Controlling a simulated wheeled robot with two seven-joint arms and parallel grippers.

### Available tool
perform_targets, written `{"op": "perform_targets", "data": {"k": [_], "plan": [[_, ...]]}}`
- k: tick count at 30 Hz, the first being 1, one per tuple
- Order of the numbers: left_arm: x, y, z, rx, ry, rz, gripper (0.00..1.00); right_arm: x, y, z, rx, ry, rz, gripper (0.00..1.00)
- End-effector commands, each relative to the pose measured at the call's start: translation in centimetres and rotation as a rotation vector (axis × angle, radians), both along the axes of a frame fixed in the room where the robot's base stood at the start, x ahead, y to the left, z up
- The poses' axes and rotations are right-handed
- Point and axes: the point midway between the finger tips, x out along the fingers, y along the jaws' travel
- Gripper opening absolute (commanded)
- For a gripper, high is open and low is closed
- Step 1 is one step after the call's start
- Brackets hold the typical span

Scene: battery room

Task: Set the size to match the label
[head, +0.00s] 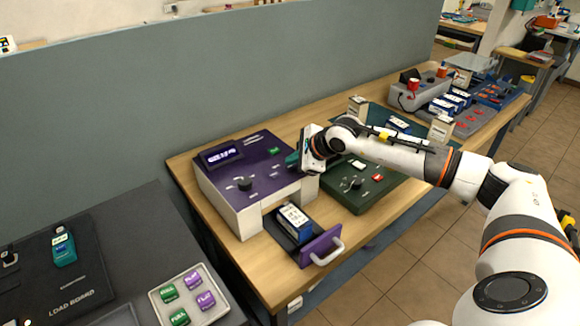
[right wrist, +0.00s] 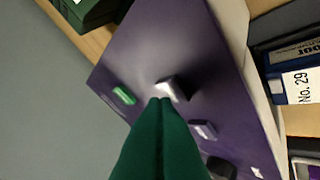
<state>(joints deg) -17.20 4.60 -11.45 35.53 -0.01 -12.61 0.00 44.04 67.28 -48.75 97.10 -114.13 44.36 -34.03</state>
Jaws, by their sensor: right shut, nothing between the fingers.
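A purple-topped device (head: 262,168) with a white body stands on the wooden table; its lit display (head: 222,155) is too small to read. On its top are a black knob (head: 245,183), a green button (head: 273,151) and small switches. A blue battery (head: 294,222) with a white label lies in its pulled-out drawer (head: 322,245). My right gripper (head: 292,159) is shut and empty over the device. In the wrist view its green fingertips (right wrist: 160,101) are at a silver switch (right wrist: 172,88); contact is unclear. My left gripper is out of view.
A dark green panel (head: 345,198) with a knob and buttons lies right of the device, under my right arm. Farther back are a grey charger unit (head: 428,90) and several batteries. A dark load board (head: 60,275) and a tray of tags (head: 160,315) are at lower left.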

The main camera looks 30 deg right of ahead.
Motion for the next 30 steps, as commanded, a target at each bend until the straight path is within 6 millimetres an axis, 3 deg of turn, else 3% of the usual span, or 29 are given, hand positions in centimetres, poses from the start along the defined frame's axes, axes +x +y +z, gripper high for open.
{"op": "perform_targets", "data": {"k": [30], "plan": [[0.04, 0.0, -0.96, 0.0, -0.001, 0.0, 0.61, -0.03, 0.02, -0.8, 0.0, 0.002, 0.001, 0.0]]}}
